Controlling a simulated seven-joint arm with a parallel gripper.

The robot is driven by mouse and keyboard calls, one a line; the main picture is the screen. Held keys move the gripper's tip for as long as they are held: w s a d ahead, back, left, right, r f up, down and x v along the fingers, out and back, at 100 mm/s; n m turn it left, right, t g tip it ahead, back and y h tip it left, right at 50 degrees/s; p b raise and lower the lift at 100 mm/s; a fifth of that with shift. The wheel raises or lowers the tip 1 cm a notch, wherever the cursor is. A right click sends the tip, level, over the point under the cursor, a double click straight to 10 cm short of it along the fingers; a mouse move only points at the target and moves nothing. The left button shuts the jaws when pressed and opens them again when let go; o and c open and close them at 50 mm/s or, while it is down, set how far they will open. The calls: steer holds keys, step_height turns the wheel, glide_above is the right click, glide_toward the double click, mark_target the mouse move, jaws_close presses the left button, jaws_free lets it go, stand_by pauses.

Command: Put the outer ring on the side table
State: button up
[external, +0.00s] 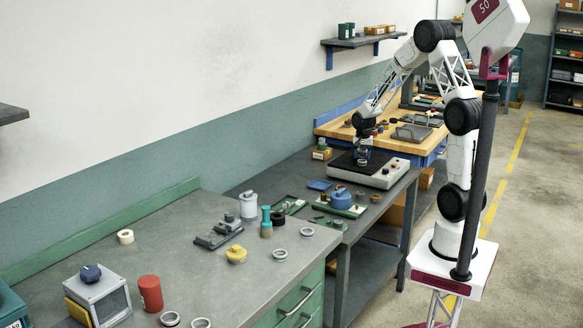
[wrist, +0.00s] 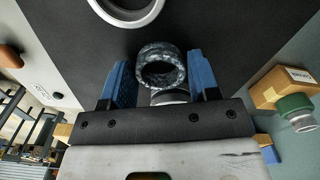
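In the wrist view, my gripper (wrist: 158,75) has its two blue fingers apart on either side of a dark speckled ring (wrist: 141,66). The ring lies close to the right finger, with a narrow gap to the left one; firm contact is not clear. A smaller silvery round part (wrist: 170,97) shows just below it. A larger pale ring (wrist: 98,8) lies on the black plate, cut by the top edge. In the external view, my gripper (external: 362,157) is low over the black-topped machine (external: 396,176), hiding the rings. Which surface is the side table is unclear.
A grey bench (external: 205,285) with rings, a yellow pot (external: 236,254) and a red cylinder (external: 150,293) stands at the front left. A blue pot (external: 341,199) sits near the machine. A wooden bench (external: 390,137) stands behind. The wrist view shows a cardboard box (wrist: 285,85) at right.

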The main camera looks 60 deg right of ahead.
mark_target(362, 156)
steer(key=c, duration=0.6)
steer(key=shift+r, duration=0.1)
steer(key=shift+r, duration=0.7)
step_height(362, 156, up, 2)
steer(key=s+a, duration=0.2)
steer(key=s, duration=0.2)
steer(key=s+a+r, duration=0.1)
steer(key=s+a, duration=0.2)
steer(key=s, duration=0.2)
steer(key=s+a, duration=0.2)
steer(key=s, duration=0.3)
steer(key=shift+s+a+r, duration=0.1)
steer(key=shift+a+r, duration=0.05)
steer(key=shift+r, duration=0.1)
